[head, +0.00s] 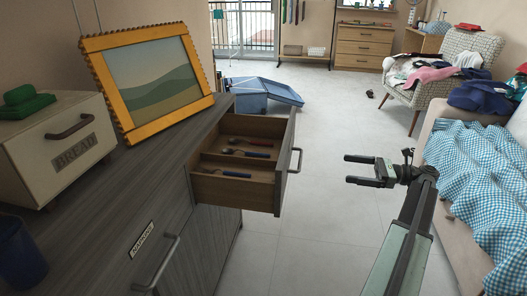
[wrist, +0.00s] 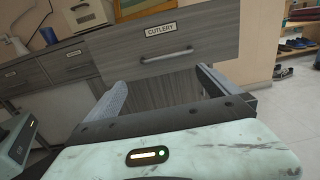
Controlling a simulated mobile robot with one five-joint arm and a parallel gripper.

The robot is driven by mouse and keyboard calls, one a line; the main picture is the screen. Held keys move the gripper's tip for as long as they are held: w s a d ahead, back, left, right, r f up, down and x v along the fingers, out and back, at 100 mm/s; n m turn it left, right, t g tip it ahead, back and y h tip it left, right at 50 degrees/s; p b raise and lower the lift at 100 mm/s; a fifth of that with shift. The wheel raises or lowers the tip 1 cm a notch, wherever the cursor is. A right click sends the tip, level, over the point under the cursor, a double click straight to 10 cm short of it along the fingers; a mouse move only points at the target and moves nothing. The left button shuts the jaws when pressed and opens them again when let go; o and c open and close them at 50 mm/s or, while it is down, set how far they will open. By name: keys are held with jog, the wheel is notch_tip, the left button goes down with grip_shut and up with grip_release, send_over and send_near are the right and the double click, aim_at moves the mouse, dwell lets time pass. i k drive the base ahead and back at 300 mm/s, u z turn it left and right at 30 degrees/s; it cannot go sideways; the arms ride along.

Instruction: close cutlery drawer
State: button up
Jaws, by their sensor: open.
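The cutlery drawer (head: 238,187) is pulled open from the grey wood cabinet in the head view. Several pieces of cutlery with red and blue handles lie in its compartments. Its front, with the label CUTLERY and a bar handle, shows in the wrist view (wrist: 187,35). My gripper (head: 345,169) is to the right of the drawer front, apart from its handle (head: 295,160). The two fingers are spread and empty, and in the wrist view my gripper (wrist: 160,75) points at the drawer front, with the handle beyond the fingertips.
A napkins drawer (head: 142,240) below the counter at left looks shut. A bread box (head: 60,150) and an orange picture frame (head: 150,80) stand on the counter. A sofa with a blue checked cloth (head: 470,170) is at right. A blue bin (head: 250,92) stands behind; the floor between is clear.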

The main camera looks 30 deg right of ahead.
aim_at(265, 192)
jog(key=u, duration=0.05)
jog(key=k, duration=1)
jog(key=z, duration=0.05)
